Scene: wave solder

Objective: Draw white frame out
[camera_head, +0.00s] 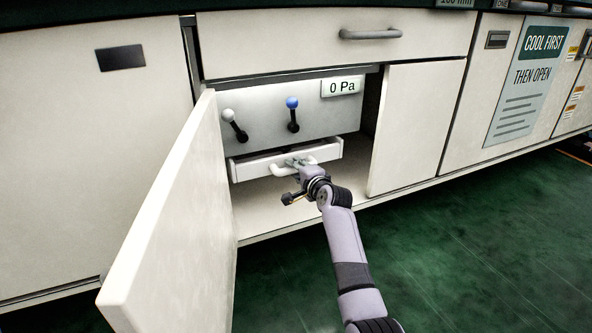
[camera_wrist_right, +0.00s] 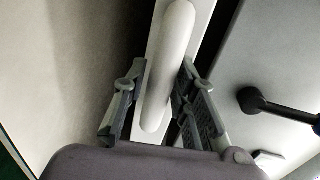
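The white frame (camera_head: 248,167) is a shallow, drawer-like piece with a white bar handle on its front. It sits in the open cabinet bay, below a panel with two levers, and its front stands out a little from that panel. My right gripper (camera_head: 297,163) is at the handle. In the right wrist view the pale handle (camera_wrist_right: 167,60) runs between the two fingers of my right gripper (camera_wrist_right: 164,75). The fingers look open around it, with a narrow gap on the left; contact on the right is unclear. My left gripper is not in view.
An open cabinet door (camera_head: 170,225) swings out on the left. A half-width panel (camera_head: 417,125) closes the bay's right side. White (camera_head: 228,115) and blue (camera_head: 292,103) knobbed levers and a "0 Pa" display (camera_head: 342,87) are above the frame. The green floor in front is clear.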

